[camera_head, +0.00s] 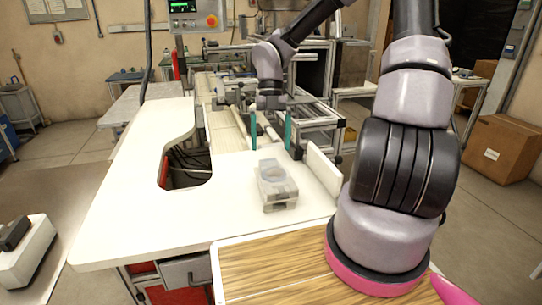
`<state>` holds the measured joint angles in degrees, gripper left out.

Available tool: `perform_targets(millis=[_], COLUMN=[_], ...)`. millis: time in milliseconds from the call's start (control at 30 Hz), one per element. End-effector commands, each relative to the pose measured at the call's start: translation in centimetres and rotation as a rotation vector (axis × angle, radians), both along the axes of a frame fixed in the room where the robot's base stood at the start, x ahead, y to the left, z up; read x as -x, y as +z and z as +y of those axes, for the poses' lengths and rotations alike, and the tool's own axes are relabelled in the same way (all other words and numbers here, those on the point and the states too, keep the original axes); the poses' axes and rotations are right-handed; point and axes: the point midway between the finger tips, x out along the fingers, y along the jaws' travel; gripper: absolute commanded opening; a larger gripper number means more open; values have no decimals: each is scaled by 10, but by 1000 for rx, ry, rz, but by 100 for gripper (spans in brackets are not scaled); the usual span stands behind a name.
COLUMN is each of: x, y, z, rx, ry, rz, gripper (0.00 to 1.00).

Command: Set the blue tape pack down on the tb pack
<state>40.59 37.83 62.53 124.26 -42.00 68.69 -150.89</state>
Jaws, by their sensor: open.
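A translucent greyish pack (277,185) with a pale round reel shape inside lies on the white tabletop (235,205), right of its middle. It may be one pack or two stacked; I cannot tell. No clearly blue tape pack shows, and I cannot tell which pack is the tb pack. My gripper (270,140) points down behind the pack as seen here, above the far part of the table. Its two teal fingers are spread apart with nothing visible between them. The fingers do not appear to touch the pack.
A low white upright panel (323,169) stands along the table's right side. A cutout (187,165) with cables opens at the left. A metal-framed conveyor (225,105) lies behind. A wooden board (270,265) is in front. White surface around the pack's left is clear.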

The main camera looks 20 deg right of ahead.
Motion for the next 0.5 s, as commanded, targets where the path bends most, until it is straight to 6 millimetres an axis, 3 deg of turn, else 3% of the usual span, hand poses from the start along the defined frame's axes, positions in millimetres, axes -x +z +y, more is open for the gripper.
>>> perform_targets(millis=[200,500], x=[-17,-21], y=[41,63], z=[-4,-7], rx=[0,45], ry=[-2,-57], rz=[-3,0], gripper=[100,100])
